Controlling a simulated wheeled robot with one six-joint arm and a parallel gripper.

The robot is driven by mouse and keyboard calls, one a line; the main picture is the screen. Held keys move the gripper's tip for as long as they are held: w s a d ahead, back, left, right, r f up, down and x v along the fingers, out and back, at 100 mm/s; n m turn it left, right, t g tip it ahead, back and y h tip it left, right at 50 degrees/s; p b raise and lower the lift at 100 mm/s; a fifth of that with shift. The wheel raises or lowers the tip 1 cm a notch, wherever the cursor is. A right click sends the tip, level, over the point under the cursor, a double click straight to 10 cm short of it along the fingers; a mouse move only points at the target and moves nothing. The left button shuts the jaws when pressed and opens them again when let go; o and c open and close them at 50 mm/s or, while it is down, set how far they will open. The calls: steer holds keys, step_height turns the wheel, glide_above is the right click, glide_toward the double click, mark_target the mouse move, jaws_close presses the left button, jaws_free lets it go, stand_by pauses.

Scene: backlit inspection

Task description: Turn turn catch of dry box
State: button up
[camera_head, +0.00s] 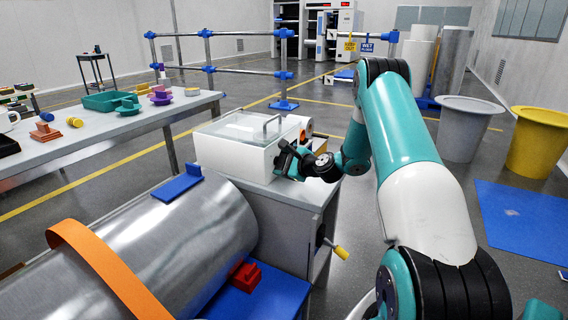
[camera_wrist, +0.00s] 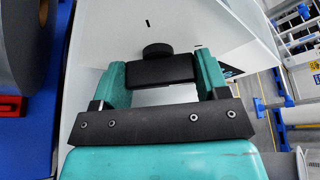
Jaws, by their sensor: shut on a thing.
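The dry box (camera_head: 232,150) is a white box with a clear lid (camera_head: 246,125) and a grey bar handle, standing on a grey cabinet. Its lid looks closed. My gripper (camera_head: 287,160) is at the box's near right side. In the wrist view my gripper (camera_wrist: 160,75) has its teal fingers on both sides of a black catch (camera_wrist: 158,52), shut on it. The catch shows a round part against the white wall and a wider black bar between the fingers. A small dark slot shows on the white wall beyond it. In the head view the gripper mostly hides the catch.
A large metal cylinder (camera_head: 170,235) with an orange band lies at the near left. A yellow-handled crank (camera_head: 341,252) sticks out from the cabinet (camera_head: 290,205). A long table (camera_head: 75,150) with coloured parts stands at the left. Grey and yellow bins (camera_head: 538,140) stand at the right.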

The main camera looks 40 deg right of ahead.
steer(key=shift+f, duration=0.1)
steer(key=n+b, duration=0.1)
steer(key=b, duration=0.1)
steer(key=n+t+h+b, duration=0.1)
steer(key=b, duration=0.2)
steer(key=n+b, duration=0.2)
steer(key=shift+f+t, duration=0.4)
steer(key=n+t+b, duration=0.1)
steer(key=n+b, duration=0.2)
steer(key=b, duration=0.3)
steer(key=shift+h+b, duration=0.4)
steer(key=shift+r+n+t+b, duration=0.25)
steer(key=shift+n+t+b, duration=0.15)
steer(key=shift+n+b, duration=0.45)
steer(key=shift+r+b, duration=0.1)
steer(key=shift+b, duration=0.3)
steer(key=o, duration=0.9)
steer(key=shift+o, duration=0.2)
steer(key=shift+r+p, duration=0.2)
steer(key=shift+p, duration=0.15)
